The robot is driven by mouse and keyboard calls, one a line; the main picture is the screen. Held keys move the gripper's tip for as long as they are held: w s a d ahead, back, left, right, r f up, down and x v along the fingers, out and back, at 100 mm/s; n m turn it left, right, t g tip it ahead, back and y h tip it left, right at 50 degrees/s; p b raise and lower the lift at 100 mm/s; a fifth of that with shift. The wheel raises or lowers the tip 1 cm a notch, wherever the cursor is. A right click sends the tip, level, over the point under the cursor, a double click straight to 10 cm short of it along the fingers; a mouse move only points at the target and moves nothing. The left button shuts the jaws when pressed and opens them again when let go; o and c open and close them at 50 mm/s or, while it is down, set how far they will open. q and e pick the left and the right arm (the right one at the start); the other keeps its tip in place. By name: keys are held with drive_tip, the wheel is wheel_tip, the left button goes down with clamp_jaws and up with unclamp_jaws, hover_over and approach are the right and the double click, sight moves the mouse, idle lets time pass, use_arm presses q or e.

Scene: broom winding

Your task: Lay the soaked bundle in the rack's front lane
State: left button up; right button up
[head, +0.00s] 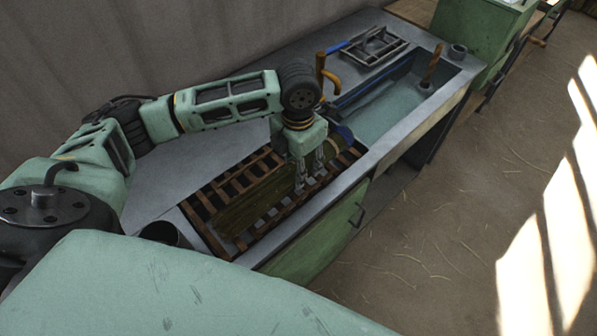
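The slatted brown rack (192,208) is set in the grey bench top. The soaked bundle (252,203), dark olive-brown, lies lengthwise along or just above its slats. Slats show on both long sides of the bundle; I cannot tell which lane it is in or whether it touches the slats. A blue part (345,133) shows beyond the gripper at the bundle's far end. My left gripper (310,183) points down at the bundle's far half, its fingers overlapping the bundle in view. Whether they are closed on it is unclear. My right gripper is out of view.
A water-filled trough (390,110) lies beyond the rack, with a brown stick (432,68) standing in it. A metal frame (374,46) sits on the bench behind. An orange-brown hooked handle (323,75) stands close to my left wrist. A dark round container (160,233) stands at the rack's near left.

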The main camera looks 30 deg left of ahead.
use_arm(q)
wheel_tip(320, 180, down, 3)
drive_tip(key=shift+f+p, duration=0.2)
drive_tip(key=shift+p, duration=0.2)
drive_tip(key=shift+f, duration=0.2)
drive_tip(key=o, duration=0.8)
drive_tip(key=shift+f, duration=0.15)
drive_tip(key=o, duration=0.5)
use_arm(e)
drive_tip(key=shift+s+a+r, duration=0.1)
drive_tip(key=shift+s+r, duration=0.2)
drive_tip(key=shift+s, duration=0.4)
